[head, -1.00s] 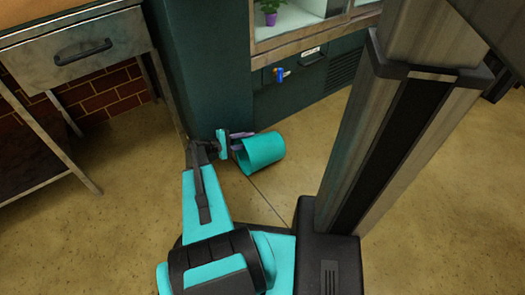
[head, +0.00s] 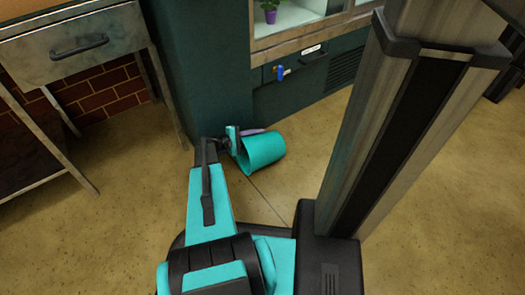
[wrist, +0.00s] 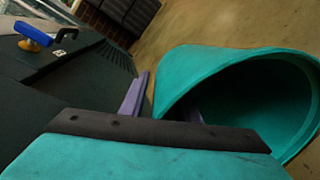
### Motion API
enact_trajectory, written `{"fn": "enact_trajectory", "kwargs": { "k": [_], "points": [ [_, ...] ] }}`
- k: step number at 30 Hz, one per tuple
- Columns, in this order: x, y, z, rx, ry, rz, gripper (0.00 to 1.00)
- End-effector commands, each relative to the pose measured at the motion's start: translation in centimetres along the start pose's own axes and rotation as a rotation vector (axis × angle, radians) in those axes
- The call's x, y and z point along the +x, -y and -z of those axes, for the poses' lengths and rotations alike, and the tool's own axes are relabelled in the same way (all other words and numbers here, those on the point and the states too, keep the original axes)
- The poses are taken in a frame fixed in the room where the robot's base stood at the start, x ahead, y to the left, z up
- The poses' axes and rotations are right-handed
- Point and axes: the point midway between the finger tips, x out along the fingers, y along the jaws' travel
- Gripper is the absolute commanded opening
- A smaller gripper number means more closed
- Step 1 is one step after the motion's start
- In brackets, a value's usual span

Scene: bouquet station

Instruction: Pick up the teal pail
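The teal pail (head: 265,152) lies on its side on the floor by the dark green cabinet, its open mouth facing my gripper (head: 250,137). In the wrist view the pail (wrist: 195,68) fills the right side, with its dark inside showing. My gripper (wrist: 160,101) straddles the near part of the pail's wall. One purple finger is outside the pail, on the cabinet side. The other reaches into the mouth and is partly hidden by the rim. The fingers are apart, with the wall between them and a gap showing beside the outer finger.
The dark green cabinet (head: 205,70) stands close behind and left of the pail. A blue-handled tap (head: 279,72) sticks out of its front. A metal table with a drawer (head: 77,45) is at left. Open floor lies to the right of the pail.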

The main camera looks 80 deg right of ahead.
Motion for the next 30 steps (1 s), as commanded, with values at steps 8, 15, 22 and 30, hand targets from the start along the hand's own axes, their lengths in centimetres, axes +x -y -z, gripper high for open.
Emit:
{"fn": "enact_trajectory", "kwargs": {
  "k": [8, 15, 22, 30],
  "points": [
    [0.21, -0.06, 0.0, 0.0, -0.001, 0.0, 0.29],
    [0.19, -0.05, 0.0, 0.0, -0.001, 0.0, 0.29],
    [0.18, -0.03, 0.01, 0.0, -0.001, 0.0, 0.05],
    [0.22, 0.11, 0.03, -0.001, -0.001, 0.001, 0.0]
  ]
}}
